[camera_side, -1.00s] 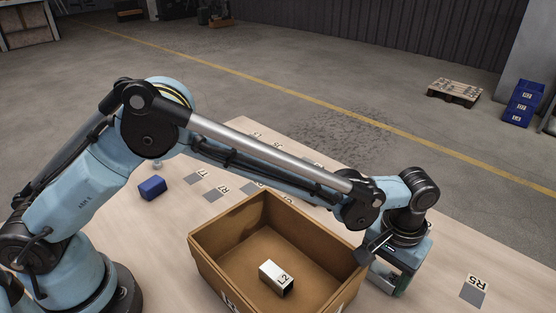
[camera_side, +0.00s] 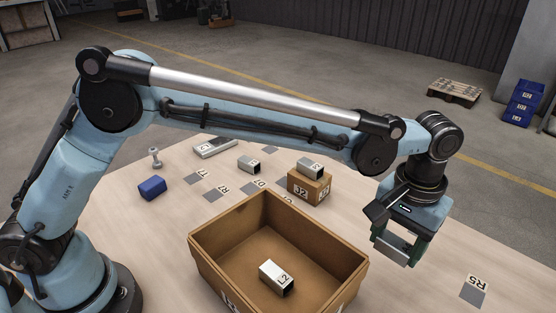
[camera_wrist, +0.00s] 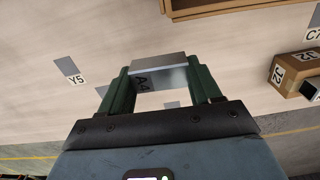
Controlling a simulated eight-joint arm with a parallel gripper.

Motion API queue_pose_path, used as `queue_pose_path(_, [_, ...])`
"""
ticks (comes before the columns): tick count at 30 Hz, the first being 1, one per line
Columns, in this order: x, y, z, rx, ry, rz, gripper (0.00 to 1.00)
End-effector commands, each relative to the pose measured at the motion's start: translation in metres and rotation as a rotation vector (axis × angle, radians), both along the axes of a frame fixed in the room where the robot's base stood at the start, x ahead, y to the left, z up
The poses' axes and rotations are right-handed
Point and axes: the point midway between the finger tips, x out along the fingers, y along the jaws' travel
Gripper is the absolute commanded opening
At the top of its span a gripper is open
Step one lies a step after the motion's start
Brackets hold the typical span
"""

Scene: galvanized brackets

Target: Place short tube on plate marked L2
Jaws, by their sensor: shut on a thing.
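My gripper (camera_side: 396,250) is raised above the table to the right of the cardboard box. It is shut on a silvery metal piece (camera_wrist: 158,61), which spans between the green fingers in the wrist view; I cannot tell its full shape. A label A4 shows just below it there, and I cannot tell whether it is on the piece or the table. A silver block marked L2 (camera_side: 276,278), with a dark end, lies in the cardboard box (camera_side: 213,258). I see no separate plate marked L2.
A smaller carton marked J2 (camera_side: 308,187) carries a metal tube (camera_side: 310,168). Another metal piece (camera_side: 248,163), a long grey piece (camera_side: 215,147), a bolt-like part (camera_side: 154,157) and a blue block (camera_side: 152,188) stand behind the box. A grey marker R5 (camera_side: 473,291) lies clear at right.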

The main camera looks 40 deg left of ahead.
Motion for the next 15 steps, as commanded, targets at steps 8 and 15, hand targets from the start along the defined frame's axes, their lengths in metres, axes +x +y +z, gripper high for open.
queue_pose_path(8, [0.031, 0.048, 0.018, 0.000, 0.000, 0.170, 0.32])
queue_pose_path(15, [0.076, 0.154, 0.025, 0.000, 0.000, 0.532, 0.32])
